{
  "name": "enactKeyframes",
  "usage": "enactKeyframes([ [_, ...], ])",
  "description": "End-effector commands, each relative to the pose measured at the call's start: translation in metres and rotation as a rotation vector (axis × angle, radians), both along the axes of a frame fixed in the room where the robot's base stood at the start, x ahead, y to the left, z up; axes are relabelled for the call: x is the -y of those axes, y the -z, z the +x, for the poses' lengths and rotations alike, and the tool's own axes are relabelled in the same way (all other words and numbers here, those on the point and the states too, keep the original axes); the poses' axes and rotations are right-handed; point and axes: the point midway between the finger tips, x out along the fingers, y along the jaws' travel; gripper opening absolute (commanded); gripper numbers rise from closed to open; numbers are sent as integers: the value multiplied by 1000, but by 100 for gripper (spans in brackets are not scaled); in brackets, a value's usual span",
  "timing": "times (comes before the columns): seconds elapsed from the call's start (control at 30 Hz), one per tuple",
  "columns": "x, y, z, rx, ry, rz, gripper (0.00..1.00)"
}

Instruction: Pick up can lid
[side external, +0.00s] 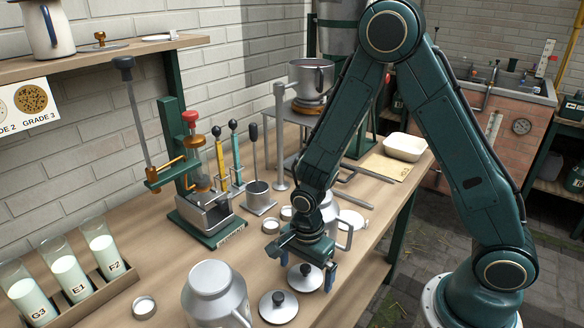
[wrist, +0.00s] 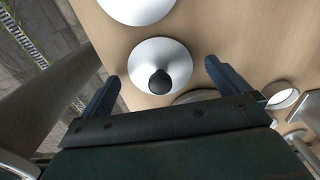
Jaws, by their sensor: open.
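A round pale can lid with a black knob (side external: 304,278) lies flat on the workbench, directly below my gripper (side external: 307,271). In the wrist view the same lid (wrist: 175,53) shows between my two blue fingertips (wrist: 162,72), its knob nearly centred. My gripper is open and empty, with one finger on each side of the lid. Whether a finger touches the lid cannot be told. A second lid with a black knob (side external: 278,307) lies just left and nearer in the side view. A pale disc (wrist: 138,7) is cut off at the wrist view's top edge.
A metal milk can (side external: 215,292) stands left of the lids. Another metal can (side external: 329,225) stands close behind my gripper. Small round dishes (side external: 271,226) lie behind. A press stand (side external: 205,215) and a milk vial rack (side external: 104,291) are further left. The bench's right edge is close.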

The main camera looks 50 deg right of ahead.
Motion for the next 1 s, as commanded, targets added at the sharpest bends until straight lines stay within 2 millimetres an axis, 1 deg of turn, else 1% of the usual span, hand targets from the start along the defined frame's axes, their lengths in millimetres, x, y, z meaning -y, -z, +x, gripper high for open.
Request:
enactKeyframes([
  [0.37, 0, 0, 0, 1, 0, 0, 100],
  [0.4, 0, 0, 0, 1, 0, 0, 98],
  [0.47, 0, 0, 0, 1, 0, 0, 86],
  [0.5, 0, 0, 0, 1, 0, 0, 78],
  [0.63, 0, 0, 0, 1, 0, 0, 53],
  [0.67, 0, 0, 0, 1, 0, 0, 51],
  [1.0, 0, -1, 0, 1, 0, 0, 51],
])
